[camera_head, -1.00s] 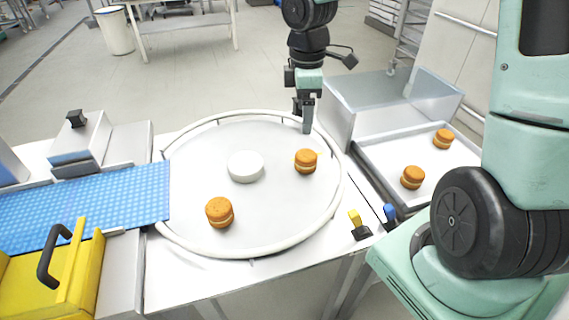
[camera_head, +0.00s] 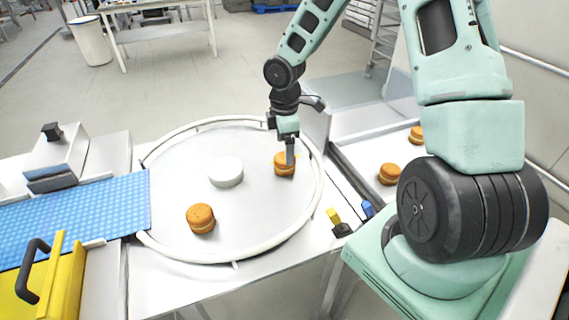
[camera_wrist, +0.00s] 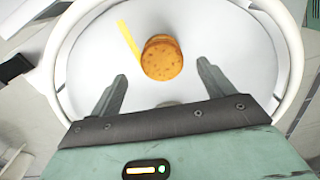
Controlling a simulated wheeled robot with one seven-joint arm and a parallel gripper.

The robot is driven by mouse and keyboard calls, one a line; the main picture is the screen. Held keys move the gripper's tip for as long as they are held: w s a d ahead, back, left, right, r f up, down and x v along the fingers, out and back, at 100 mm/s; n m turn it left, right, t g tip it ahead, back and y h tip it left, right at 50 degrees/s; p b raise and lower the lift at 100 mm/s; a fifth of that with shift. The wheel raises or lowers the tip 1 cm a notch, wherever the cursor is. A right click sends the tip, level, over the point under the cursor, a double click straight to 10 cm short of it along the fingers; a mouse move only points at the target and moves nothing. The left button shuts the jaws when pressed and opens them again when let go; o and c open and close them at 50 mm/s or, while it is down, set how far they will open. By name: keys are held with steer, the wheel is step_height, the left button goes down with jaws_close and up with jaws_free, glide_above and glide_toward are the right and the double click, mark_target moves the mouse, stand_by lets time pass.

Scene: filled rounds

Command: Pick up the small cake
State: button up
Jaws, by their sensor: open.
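Two small orange-brown cakes with a pale filling sit on a round white turntable (camera_head: 185,150). One cake (camera_head: 281,166) is on its right side, partly hidden behind a finger of my gripper (camera_head: 290,160). The other cake (camera_head: 200,218) is at the front left. In the wrist view one cake (camera_wrist: 162,58) shows ahead of and between my two spread fingers (camera_wrist: 162,69). The gripper is open, with nothing held. I cannot tell whether a finger touches the cake.
A white round hub (camera_head: 226,171) stands mid-turntable, and a raised rail (camera_head: 190,262) rings it. Two more cakes (camera_head: 388,174) lie on a tray at right. A blue belt (camera_head: 75,215) and yellow guard (camera_head: 62,285) are at left. A yellow strip (camera_wrist: 129,40) shows beside the cake.

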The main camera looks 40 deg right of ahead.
steer(key=shift+a+f, duration=0.2)
steer(key=shift+f, duration=2.55)
steer(key=shift+c, duration=0.3)
steer(key=c, duration=0.7)
